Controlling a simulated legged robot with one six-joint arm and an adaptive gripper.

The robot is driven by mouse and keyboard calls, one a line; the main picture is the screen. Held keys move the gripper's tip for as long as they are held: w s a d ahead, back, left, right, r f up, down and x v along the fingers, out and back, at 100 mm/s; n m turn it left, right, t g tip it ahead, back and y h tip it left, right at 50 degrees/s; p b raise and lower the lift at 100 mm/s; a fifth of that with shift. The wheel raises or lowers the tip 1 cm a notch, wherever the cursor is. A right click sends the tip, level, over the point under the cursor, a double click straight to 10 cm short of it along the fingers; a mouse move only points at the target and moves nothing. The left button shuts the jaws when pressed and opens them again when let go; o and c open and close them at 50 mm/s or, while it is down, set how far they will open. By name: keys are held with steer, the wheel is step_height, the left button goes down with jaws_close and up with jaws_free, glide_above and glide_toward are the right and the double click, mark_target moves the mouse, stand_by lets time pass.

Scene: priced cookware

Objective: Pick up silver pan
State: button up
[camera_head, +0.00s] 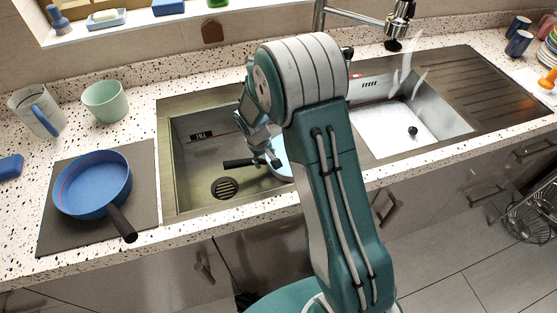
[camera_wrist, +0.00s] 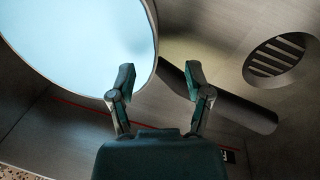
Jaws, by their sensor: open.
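A pan with a pale, light-blue-looking inside (camera_head: 282,169) lies in the left sink basin, partly hidden by my arm. It is the likely silver pan. Its black handle (camera_head: 238,163) points left. In the wrist view the pale pan (camera_wrist: 75,40) fills the upper left, and its black handle (camera_wrist: 235,108) runs down to the right. My gripper (camera_wrist: 159,76) is open and empty, its right fingertip overlapping the handle near the pan's rim. Whether they touch, I cannot tell. In the head view my gripper (camera_head: 272,155) is low in the basin, over the pan's handle end.
A blue pan (camera_head: 92,184) with a black handle sits on a dark mat (camera_head: 60,235) at left. Basin walls (camera_head: 180,170) surround my gripper; the drain (camera_wrist: 275,57) is bare. A tap (camera_head: 398,20) stands behind the right basin.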

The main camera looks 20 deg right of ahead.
mark_target(268, 164)
steer(key=f, duration=0.2)
steer(key=d+f, duration=0.1)
steer(key=f, duration=0.1)
steer(key=shift+w, duration=0.15)
jaws_close()
steer(key=shift+w, duration=0.1)
